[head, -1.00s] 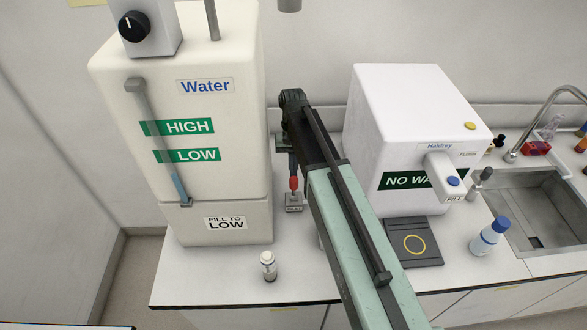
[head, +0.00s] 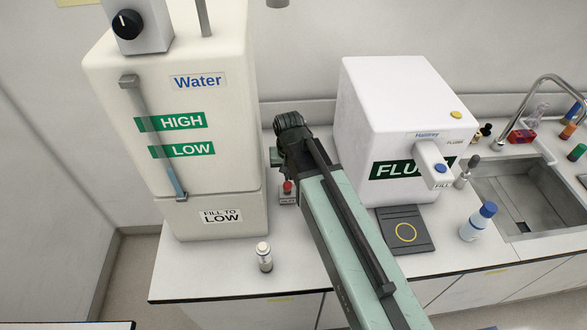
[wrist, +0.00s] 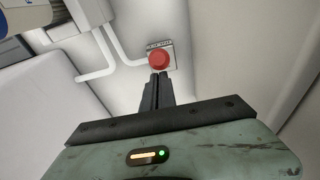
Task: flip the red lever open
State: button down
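The red lever (head: 287,187) is on a small labelled grey base on the counter, between the water tank and the white machine. In the wrist view the red lever (wrist: 160,60) shows as a round red end in front of a small labelled plate. My gripper (head: 278,160) is just above and behind it in the head view, partly hidden by my arm. In the wrist view the fingers of my gripper (wrist: 159,76) are close together with nothing visible between them. Their tips are just below the red end; I cannot tell whether they touch it.
The large water tank (head: 235,130) stands close on the left. The white machine (head: 395,110) on the right has a green sign starting "FLU". A small vial (head: 264,257) stands in front of the tank. A dark pad (head: 392,240), a blue-capped bottle (head: 475,224) and a sink are further right.

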aim_at(288, 186)
jog(key=shift+s+d+f+b, duration=0.1)
jog(key=shift+s+f+b, duration=0.2)
jog(key=shift+s, duration=0.6)
jog(key=shift+s+f+b, duration=0.25)
jog(key=shift+s+f, duration=0.05)
jog(key=shift+s, duration=0.55)
jog(key=shift+s+f, duration=0.1)
jog(key=shift+s, duration=0.05)
jog(key=w+r+p, duration=0.3)
jog(key=shift+w+a+r, duration=0.1)
jog(key=shift+a+r, duration=0.2)
jog(key=shift+r, duration=0.1)
jog(key=shift+d+r+p, duration=0.15)
jog(key=shift+r+p, duration=0.75)
jog(key=shift+p, duration=0.25)
jog(key=s+r+p, duration=0.4)
jog(key=r+p, duration=0.2)
jog(key=shift+s+d+r, duration=0.2)
jog(key=shift+s+d, duration=0.05)
jog(key=shift+d, duration=0.1)
